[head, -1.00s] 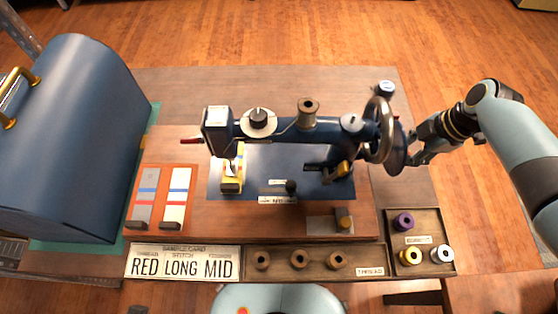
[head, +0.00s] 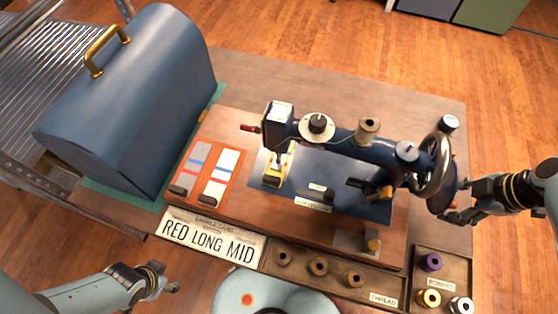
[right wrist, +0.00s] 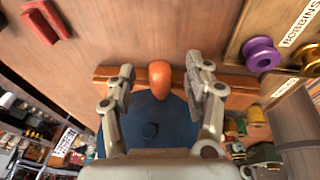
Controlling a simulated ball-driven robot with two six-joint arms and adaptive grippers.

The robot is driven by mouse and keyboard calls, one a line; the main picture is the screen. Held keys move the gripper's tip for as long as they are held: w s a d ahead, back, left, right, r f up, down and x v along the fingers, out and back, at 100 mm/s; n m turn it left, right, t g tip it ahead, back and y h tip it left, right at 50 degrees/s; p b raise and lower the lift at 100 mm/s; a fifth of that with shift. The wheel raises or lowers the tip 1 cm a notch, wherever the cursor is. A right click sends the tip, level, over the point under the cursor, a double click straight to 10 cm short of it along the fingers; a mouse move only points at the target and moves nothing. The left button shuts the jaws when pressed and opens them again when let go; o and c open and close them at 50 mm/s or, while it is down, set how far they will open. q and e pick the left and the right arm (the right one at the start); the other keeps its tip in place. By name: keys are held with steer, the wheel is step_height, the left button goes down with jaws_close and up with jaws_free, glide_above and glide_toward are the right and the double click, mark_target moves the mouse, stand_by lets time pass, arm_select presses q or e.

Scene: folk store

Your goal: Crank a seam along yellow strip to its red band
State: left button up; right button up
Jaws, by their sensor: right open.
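The blue sewing machine (head: 345,137) stands on a wooden base. The yellow strip (head: 273,175) lies under its needle head at the left end; I cannot make out a red band on it. The silver handwheel (head: 436,165) with a blue disc is at the right end. My right gripper (head: 450,214) is beside this disc. In the right wrist view my right gripper (right wrist: 162,78) is open, with an orange crank knob (right wrist: 159,77) between its fingers and gaps on both sides. My left gripper (head: 163,281) is at the lower left, away from the machine; its jaws are unclear.
A sign (head: 210,238) reads RED LONG MID. A thread tray (head: 335,283) and bobbin tray (head: 444,263) line the front. A blue case (head: 135,105) stands at left.

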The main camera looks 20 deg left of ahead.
steer(key=shift+s, duration=0.1)
steer(key=w+p+v, duration=0.1)
steer(key=p+v, duration=0.6)
steer(key=v, duration=0.2)
steer(key=shift+s+p, duration=0.35)
steer(key=shift+s, duration=0.1)
stand_by(0.5)
